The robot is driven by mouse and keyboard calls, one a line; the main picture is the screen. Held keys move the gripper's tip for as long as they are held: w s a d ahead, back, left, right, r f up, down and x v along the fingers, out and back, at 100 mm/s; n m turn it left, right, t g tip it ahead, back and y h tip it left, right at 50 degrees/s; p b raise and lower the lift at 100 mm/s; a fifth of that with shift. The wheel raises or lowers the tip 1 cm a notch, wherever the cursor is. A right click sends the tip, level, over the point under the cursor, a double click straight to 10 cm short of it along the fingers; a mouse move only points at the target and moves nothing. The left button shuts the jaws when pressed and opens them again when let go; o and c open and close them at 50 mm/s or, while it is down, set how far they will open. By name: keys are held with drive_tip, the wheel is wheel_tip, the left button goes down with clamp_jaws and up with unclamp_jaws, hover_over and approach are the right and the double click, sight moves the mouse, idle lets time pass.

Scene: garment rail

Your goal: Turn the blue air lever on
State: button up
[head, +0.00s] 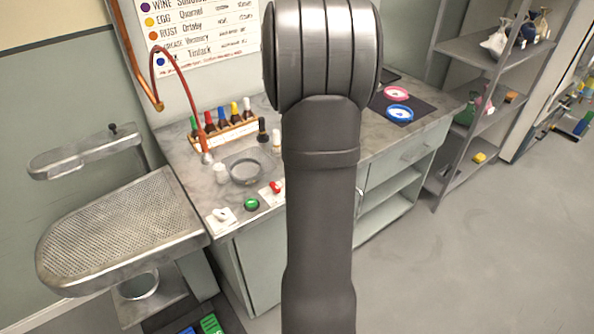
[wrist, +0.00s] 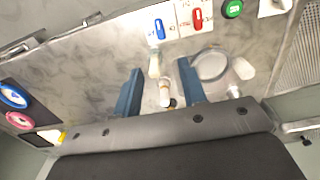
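The blue lever (wrist: 159,28) is on a white plate at the counter's edge, at the top middle of the wrist view. The red lever (wrist: 197,18) is beside it on a similar plate, and it also shows in the head view (head: 276,187). My gripper (wrist: 160,66) is open, with its two blue fingers spread. It hangs over the counter, apart from the blue lever. Small bottles show between and below the fingers, and nothing is visibly held. In the head view my arm hides the blue lever and the gripper.
A green button (wrist: 232,8) is past the red lever. A round grey dish (head: 246,171), a white-capped bottle (head: 221,172) and a rack of coloured bottles (head: 222,128) stand on the counter (head: 185,165). A perforated pressing board (head: 125,228) is at the left. Pink and blue discs (head: 399,113) lie right.

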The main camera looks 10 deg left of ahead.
wheel_tip(320, 180, down, 16)
drive_tip(key=shift+f, duration=0.1)
idle(0.4)
clamp_jaws()
